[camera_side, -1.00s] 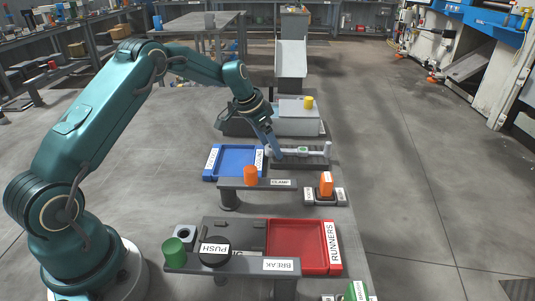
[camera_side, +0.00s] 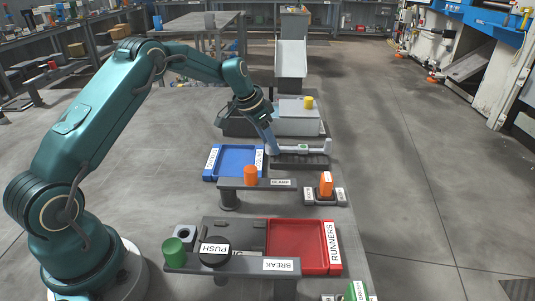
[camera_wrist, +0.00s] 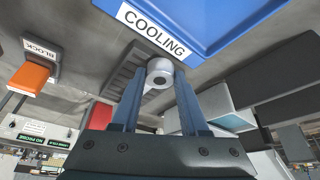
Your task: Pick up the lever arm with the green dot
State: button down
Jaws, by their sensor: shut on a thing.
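The lever arm (camera_side: 312,149) is a pale grey metal bar with a green mark near its middle and an upright round boss at its right end. It lies roughly level just above the dark slotted rack (camera_side: 300,162). My gripper (camera_side: 273,149) is shut on the lever arm's left end. In the wrist view, the round metal end of the lever arm (camera_wrist: 160,73) shows between the fingers of my gripper (camera_wrist: 158,100), with the rack (camera_wrist: 122,82) behind it. The green mark is hidden there.
The blue COOLING tray (camera_side: 234,174) is close at the left. The red RUNNERS tray (camera_side: 297,268) is nearer the camera. A grey box (camera_side: 300,120) stands behind.

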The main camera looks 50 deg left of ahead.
jog(key=shift+r, duration=0.85)
jog(key=shift+s+a+r, duration=0.1)
jog(key=shift+a+r, duration=0.05)
jog(key=shift+r, duration=0.45)
jog(key=shift+s+a+r, duration=0.1)
jog(key=shift+r, duration=0.5)
jog(key=s+a+r, duration=0.6)
jog(key=s+a, duration=0.1)
jog(key=a, duration=0.1)
jog(key=s+d+r+m, duration=0.1)
jog(key=s+d+r, duration=0.2)
jog(key=d+r, duration=0.55)
jog(key=s+d+f+n+y, duration=0.1)
jog(key=s+d+f+n, duration=0.2)
jog(key=s+d, duration=0.5)
jog(key=shift+s+f, duration=0.5)
jog(key=shift+s, duration=0.3)
jog(key=shift+n, duration=0.4)
